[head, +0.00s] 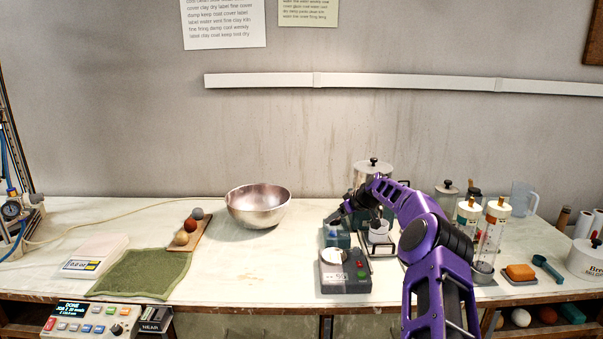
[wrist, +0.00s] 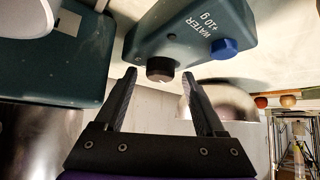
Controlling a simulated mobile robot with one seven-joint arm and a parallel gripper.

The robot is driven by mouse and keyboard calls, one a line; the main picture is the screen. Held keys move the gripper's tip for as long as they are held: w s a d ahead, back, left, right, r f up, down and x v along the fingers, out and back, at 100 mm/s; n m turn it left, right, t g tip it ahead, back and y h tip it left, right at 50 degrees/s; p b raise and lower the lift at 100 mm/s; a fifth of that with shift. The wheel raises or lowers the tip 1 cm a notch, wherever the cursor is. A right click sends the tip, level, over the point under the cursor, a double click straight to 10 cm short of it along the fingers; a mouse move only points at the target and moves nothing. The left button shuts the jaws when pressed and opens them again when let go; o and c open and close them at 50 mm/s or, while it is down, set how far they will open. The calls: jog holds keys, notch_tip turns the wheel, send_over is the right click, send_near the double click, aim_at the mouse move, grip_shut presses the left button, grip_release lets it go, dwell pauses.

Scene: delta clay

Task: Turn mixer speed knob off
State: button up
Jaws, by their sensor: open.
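A round dark knob (wrist: 160,68) sticks out from a teal housing (wrist: 192,30) in the wrist view. The housing carries a blue button (wrist: 223,48) and the lettering "WATER +10 g". My gripper (wrist: 158,84) is open and empty, its two black fingers pointing at the knob. The knob appears between or just beyond the fingertips; I cannot tell whether they touch it. The knob's setting is not readable. In the head view my gripper (head: 341,215) is beside the teal unit (head: 336,238) near the bench's middle, and the knob is not clearly visible there.
A metal bowl (head: 258,206) stands left of my gripper. A grey device with a white disc (head: 345,270) stands in front. A lidded metal pot (head: 373,170) is behind my arm, and clear cylinders (head: 490,230) stand to the right. Another teal body (wrist: 55,65) is close left in the wrist view.

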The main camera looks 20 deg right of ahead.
jog(key=m+h, duration=0.1)
jog(key=m+h+b, duration=0.1)
jog(key=m, duration=0.1)
jog(key=m+h+b, duration=0.1)
jog(key=shift+a+t, duration=0.3)
jog(key=shift+a, duration=0.05)
jog(key=m+h+b, duration=0.1)
jog(key=m+h, duration=0.1)
jog(key=m, duration=0.1)
jog(key=shift+a+f+m+h+b, duration=0.1)
jog(key=shift+a+m+h+b, duration=0.05)
jog(key=shift+m+h+b, duration=0.2)
jog(key=shift+w+a+m+g+h+b, duration=0.15)
jog(key=shift+m+g+h+b, duration=0.5)
jog(key=shift+m+h, duration=0.5)
jog(key=m, duration=0.1)
jog(key=m+g+h+p, duration=0.1)
jog(key=shift+r+m, duration=0.25)
jog(key=shift+m, duration=0.05)
jog(key=shift+w+r+m+g+h+p, duration=0.15)
jog(key=shift+m+g+h+p, duration=0.55)
jog(key=shift+p, duration=0.5)
jog(key=shift+m+g+p, duration=0.35)
jog(key=shift+m+p, duration=0.65)
jog(key=shift+p, duration=0.25)
jog(key=shift+f, duration=0.2)
